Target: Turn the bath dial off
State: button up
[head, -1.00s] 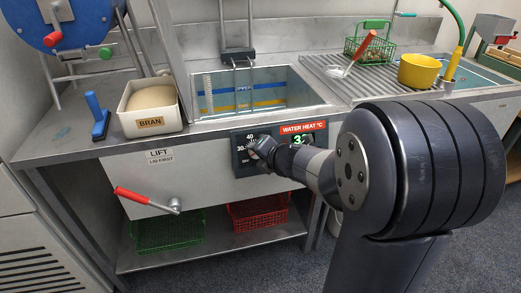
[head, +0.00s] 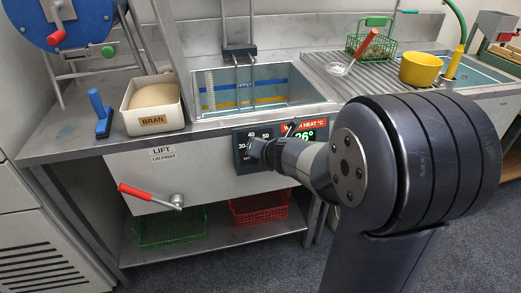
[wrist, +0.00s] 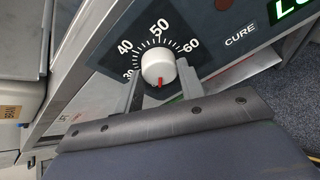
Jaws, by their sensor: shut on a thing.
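The bath dial (wrist: 158,66) is a round white knob with a red pointer mark on a black panel (wrist: 122,64). White figures 30, 40, 50 and 60 run around it. The red mark points down in the wrist view, away from the figures. My gripper (wrist: 160,78) has one finger on each side of the knob and is shut on it. In the head view my gripper (head: 257,149) reaches the panel (head: 240,163) and hides most of the dial.
A red WATER HEAT sign and green readout (head: 307,136) sit right of the dial, partly behind my arm. The water bath (head: 245,95) is above. A red-handled lift lever (head: 150,194) sticks out at left. A BRAN box (head: 152,120) stands on the counter.

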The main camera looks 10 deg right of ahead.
jog(key=shift+f, duration=0.1)
jog(key=o, duration=1)
jog(key=p+v, duration=0.5)
jog(key=v, duration=0.6)
jog(key=shift+w, duration=0.1)
